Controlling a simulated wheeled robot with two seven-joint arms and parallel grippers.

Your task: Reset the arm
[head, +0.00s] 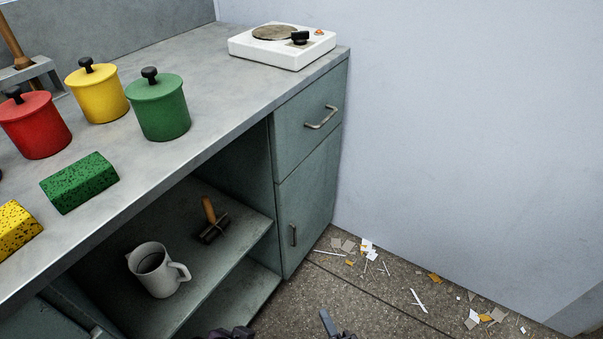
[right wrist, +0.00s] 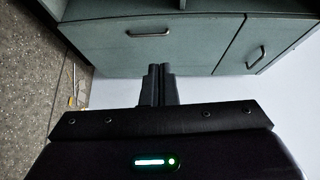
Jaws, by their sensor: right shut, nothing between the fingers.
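My right gripper (head: 327,321) shows at the bottom edge of the head view, over the floor in front of the cabinet. In the right wrist view its two dark fingers (right wrist: 160,84) are pressed together, with nothing between them. They point toward the green-grey cabinet front (right wrist: 190,40) and appear apart from it. A dark part of what looks like my left gripper (head: 231,333) barely enters at the bottom edge of the head view. Its fingers cannot be made out.
The counter (head: 215,105) holds red (head: 36,128), yellow (head: 98,97) and green (head: 163,110) canisters, green (head: 80,184) and yellow (head: 15,230) speckled blocks, and a hot plate (head: 281,47). A mug (head: 155,271) and wooden-handled tool (head: 211,224) sit on the shelf below. Scraps (head: 368,247) litter the floor.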

